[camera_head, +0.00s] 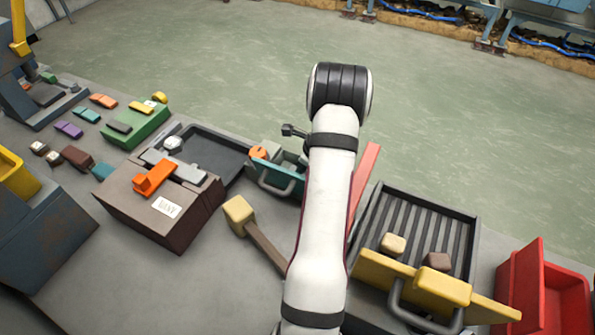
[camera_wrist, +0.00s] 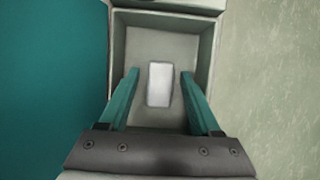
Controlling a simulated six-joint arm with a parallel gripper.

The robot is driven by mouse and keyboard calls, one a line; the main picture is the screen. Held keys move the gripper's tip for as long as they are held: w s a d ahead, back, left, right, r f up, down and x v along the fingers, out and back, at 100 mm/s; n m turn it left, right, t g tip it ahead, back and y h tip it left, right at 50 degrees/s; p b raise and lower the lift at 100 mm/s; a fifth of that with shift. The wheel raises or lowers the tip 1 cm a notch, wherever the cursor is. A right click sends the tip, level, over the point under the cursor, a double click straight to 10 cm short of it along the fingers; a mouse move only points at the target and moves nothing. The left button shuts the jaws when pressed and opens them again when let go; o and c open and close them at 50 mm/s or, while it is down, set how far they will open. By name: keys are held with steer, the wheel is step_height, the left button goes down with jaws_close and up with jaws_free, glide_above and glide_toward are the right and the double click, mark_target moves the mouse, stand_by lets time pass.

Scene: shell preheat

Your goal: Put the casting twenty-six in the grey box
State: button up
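In the wrist view my gripper (camera_wrist: 160,74) is open, its two teal fingers apart over a grey box (camera_wrist: 118,48). A pale, whitish block (camera_wrist: 159,84) shows between the fingers, inside the outline of the box, with a gap on each side. It looks to lie on the box floor. I see no number on it, so I cannot tell whether it is casting twenty-six.
A brown box (camera_head: 185,225) with an orange handle stands left. A wooden mallet (camera_head: 262,240) lies near my arm. A ribbed tray (camera_head: 455,232) with a yellow bar and a red bin (camera_head: 520,285) are right. A teal surface (camera_wrist: 50,80) borders the grey box.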

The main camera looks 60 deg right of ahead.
steer(key=v, duration=1.2)
steer(key=shift+r, duration=0.15)
